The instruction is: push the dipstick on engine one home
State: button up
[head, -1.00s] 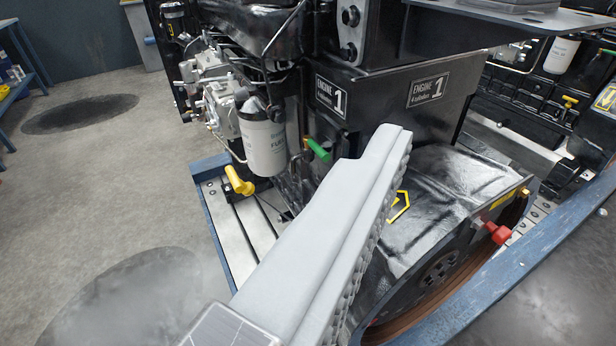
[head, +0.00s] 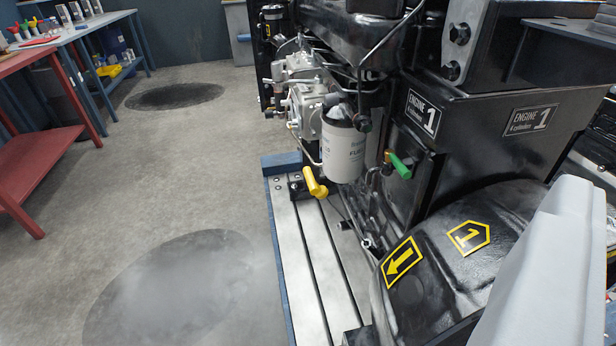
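Engine one (head: 455,135) is the black engine at the right of the head view, with "ENGINE 1" plates on its side. A yellow handle (head: 315,183) sits low on its near left side, below the white fuel filter (head: 343,150). A green handle (head: 400,165) sticks out to the right of the filter. I cannot tell which handle, if either, is the dipstick, or how far it is pushed in. A pale grey part, apparently mine, fills the lower right corner and covers part of the engine's housing. No gripper fingertips can be made out.
A blue-edged rail base (head: 283,270) runs along the engine's left side. The grey floor to the left is open, with dark stains (head: 180,290). A red table (head: 35,165) and a blue bench (head: 90,35) stand at the far left.

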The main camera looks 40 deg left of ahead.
jog(key=shift+w+a+n, duration=0.25)
jog(key=shift+w+n, duration=0.05)
jog(key=c, duration=0.3)
jog(key=w+a+n+g, duration=0.1)
jog(key=w+n, duration=0.1)
jog(key=w+a+n+g+y, duration=0.1)
jog(key=a+n, duration=0.1)
jog(key=shift+w+a+f+y, duration=0.2)
jog(key=shift+w+y, duration=0.1)
jog(key=shift+w, duration=0.1)
grip_shut()
jog(key=n+g+h, duration=0.4)
jog(key=n+g, duration=0.8)
jog(key=n, duration=1.3)
send_over(310, 177)
jog(key=s+a, duration=0.3)
jog(key=s, duration=0.2)
notch_tip(310, 177, down, 5)
jog(key=x, duration=1.4)
jog(key=shift+a, duration=0.2)
